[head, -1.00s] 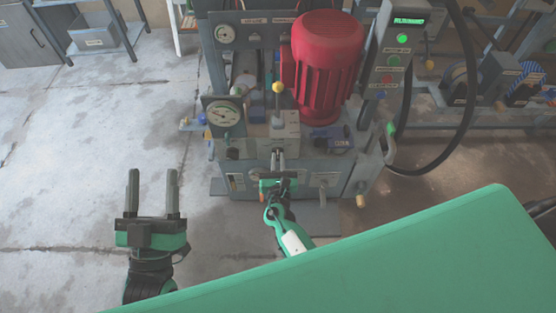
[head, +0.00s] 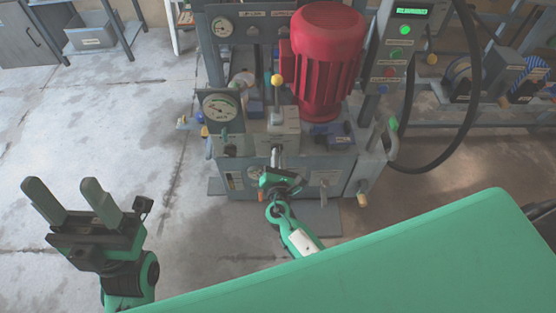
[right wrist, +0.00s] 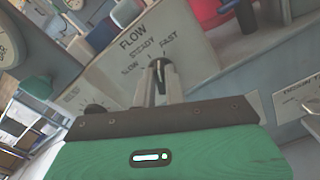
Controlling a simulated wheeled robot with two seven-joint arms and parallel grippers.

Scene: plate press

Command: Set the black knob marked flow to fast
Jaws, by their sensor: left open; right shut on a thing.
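The black flow knob (right wrist: 158,66) sits on a pale plate (right wrist: 130,52) lettered FLOW, with SLOW, STEADY and FAST around the knob. My right gripper (right wrist: 158,78) is shut on the knob, one finger on each side. The fingers hide much of the knob, and I cannot tell for certain which mark it points to. In the head view my right gripper (head: 276,156) reaches the front of the press, and the knob is hidden there. My left gripper (head: 72,200) is open and empty over the floor at the left.
The press carries a red motor (head: 322,65), a yellow-topped lever (head: 277,80) and a gauge (head: 220,106). A control box with lit buttons (head: 397,54) hangs at the right. Another dark knob (right wrist: 96,110) is beside the flow plate.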

